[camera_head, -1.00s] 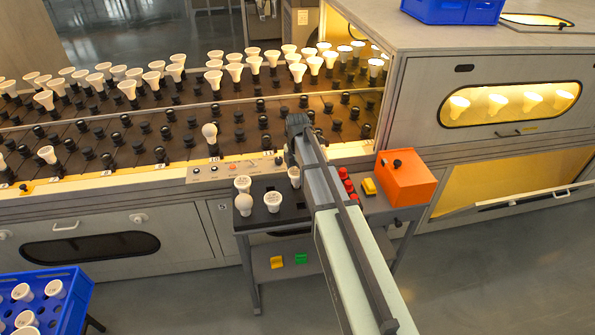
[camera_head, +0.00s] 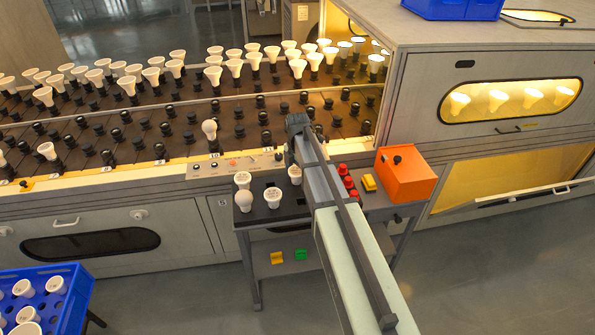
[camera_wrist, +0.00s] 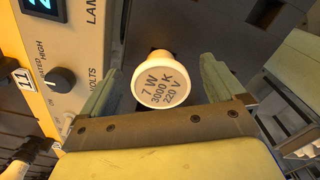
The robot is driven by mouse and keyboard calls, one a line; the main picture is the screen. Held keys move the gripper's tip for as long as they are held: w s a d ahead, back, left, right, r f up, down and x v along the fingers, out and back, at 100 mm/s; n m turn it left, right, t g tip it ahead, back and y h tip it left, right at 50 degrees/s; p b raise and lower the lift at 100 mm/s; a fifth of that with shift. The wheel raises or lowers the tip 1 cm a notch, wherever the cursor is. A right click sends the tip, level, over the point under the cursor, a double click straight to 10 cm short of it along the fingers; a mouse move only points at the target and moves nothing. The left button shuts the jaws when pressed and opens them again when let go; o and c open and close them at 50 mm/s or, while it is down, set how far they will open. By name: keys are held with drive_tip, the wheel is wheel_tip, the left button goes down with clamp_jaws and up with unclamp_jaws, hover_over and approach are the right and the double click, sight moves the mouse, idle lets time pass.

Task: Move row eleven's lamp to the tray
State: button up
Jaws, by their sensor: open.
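A white lamp (camera_wrist: 156,84) marked 7 W, 3000 K, 220 V faces the camera between the fingers of my gripper (camera_wrist: 158,90) in the wrist view. The fingers are open, one on each side of it. It appears to be the lamp (camera_head: 295,174) upright at the back right of the dark tray (camera_head: 290,211) in the head view, beside my arm. Several other lamps, including one (camera_head: 272,196), stand on the tray. Row eleven's tag (camera_wrist: 22,78) is by the control panel (camera_wrist: 82,50). My fingertips are hidden by my arm in the head view.
The rack (camera_head: 80,130) behind holds several rows of lamps and empty black holders. Red caps (camera_head: 346,182), a yellow block (camera_head: 369,183) and an orange box (camera_head: 406,174) lie right of my arm. A blue crate (camera_head: 70,312) of lamps stands at lower left.

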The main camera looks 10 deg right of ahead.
drive_tip(key=shift+r, duration=0.1)
wheel_tip(320, 180, up, 14)
drive_tip(key=shift+f, duration=0.2)
idle(0.5)
